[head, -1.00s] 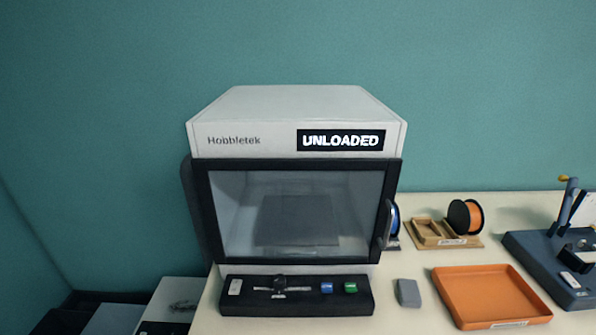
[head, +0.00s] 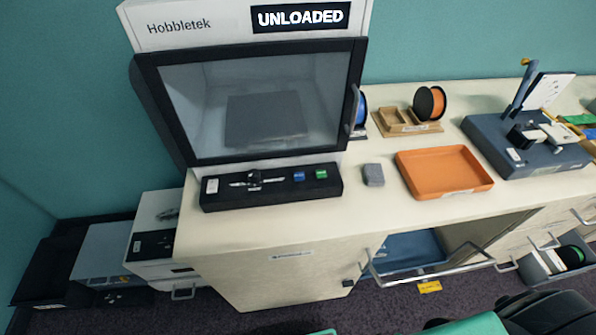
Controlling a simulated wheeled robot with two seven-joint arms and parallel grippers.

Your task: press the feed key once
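The white Hobbletek 3D printer (head: 190,27) stands on the cream counter, its display (head: 300,17) reading "UNLOADED". Its dark-framed glass door (head: 250,155) is shut. On the black control strip (head: 270,199) in front are a blue key (head: 299,176), a green key (head: 321,173), a lever-like slider (head: 255,180) and a small pale piece (head: 212,186). Any lettering that tells which is the feed key is too small to read. Neither of my grippers is in view, and nothing touches the strip.
Right of the strip are a grey block (head: 373,175), an orange tray (head: 445,192), an orange spool (head: 429,103) by a wooden holder and a dark blue stand (head: 490,135). Below, an open drawer (head: 410,280) juts from the counter.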

